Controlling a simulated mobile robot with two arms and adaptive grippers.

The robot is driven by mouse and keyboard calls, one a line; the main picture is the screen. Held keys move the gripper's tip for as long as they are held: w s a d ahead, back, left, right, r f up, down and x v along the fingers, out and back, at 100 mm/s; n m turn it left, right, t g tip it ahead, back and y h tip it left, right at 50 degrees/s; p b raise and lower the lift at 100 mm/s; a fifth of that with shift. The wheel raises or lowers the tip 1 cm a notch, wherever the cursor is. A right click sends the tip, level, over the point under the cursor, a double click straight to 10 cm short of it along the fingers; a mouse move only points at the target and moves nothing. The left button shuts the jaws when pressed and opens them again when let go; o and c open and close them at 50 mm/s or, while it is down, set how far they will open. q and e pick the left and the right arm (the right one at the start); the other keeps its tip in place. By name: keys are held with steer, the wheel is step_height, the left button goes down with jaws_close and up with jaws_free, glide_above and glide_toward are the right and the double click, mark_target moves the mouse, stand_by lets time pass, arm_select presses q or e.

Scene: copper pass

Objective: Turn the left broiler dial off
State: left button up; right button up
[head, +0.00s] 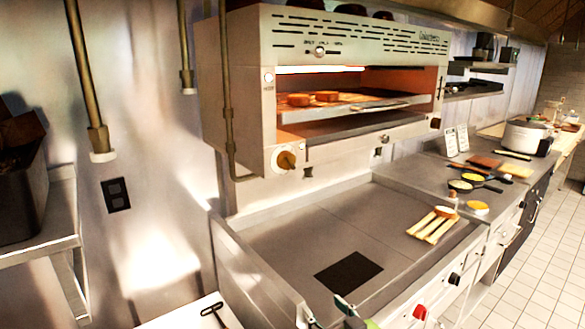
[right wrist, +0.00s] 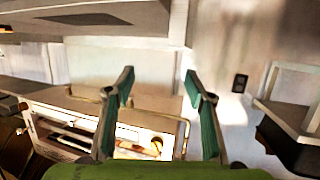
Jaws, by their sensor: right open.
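The broiler (head: 345,42) is a steel unit on the wall with an open glowing front. Its left dial (head: 286,160) is a brass-orange knob on a pale round plate at the lower left of the front. A round orange knob, apparently this dial, shows in the right wrist view (right wrist: 156,146) between the fingers. My right gripper (head: 330,315) is only partly seen at the bottom edge of the head view, low and apart from the dial. Its teal-padded fingers are spread and empty in the right wrist view (right wrist: 160,110). My left gripper is not in view.
A flat griddle (head: 290,225) lies below the broiler, with food strips (head: 433,225) at its right. A shelf with a dark bin (head: 20,190) is at far left. A pot (head: 525,137) stands far right.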

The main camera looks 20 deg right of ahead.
steer(key=w+d+r+n+t+y, duration=0.1)
steer(key=w+r+t, duration=0.1)
steer(key=w+r, duration=0.35)
steer(key=w+d+r+t+y, duration=0.1)
steer(key=w+r+t+y, duration=0.15)
steer(key=r, duration=0.55)
steer(key=n+t+y, duration=0.2)
steer(key=y, duration=0.1)
glide_toward(291, 167)
steer(key=p+x, duration=0.1)
steer(key=x, duration=0.1)
steer(key=p+x, duration=0.2)
steer(key=x, duration=0.1)
steer(key=p+x, duration=0.1)
steer(key=x, duration=0.1)
steer(key=shift+w+r, duration=0.15)
steer(key=shift+r, duration=0.3)
steer(key=shift+p+x, duration=0.4)
steer(key=shift+x, duration=0.45)
steer(key=shift+a+f, duration=0.1)
steer(key=shift+f, duration=0.1)
steer(key=c, duration=1.1)
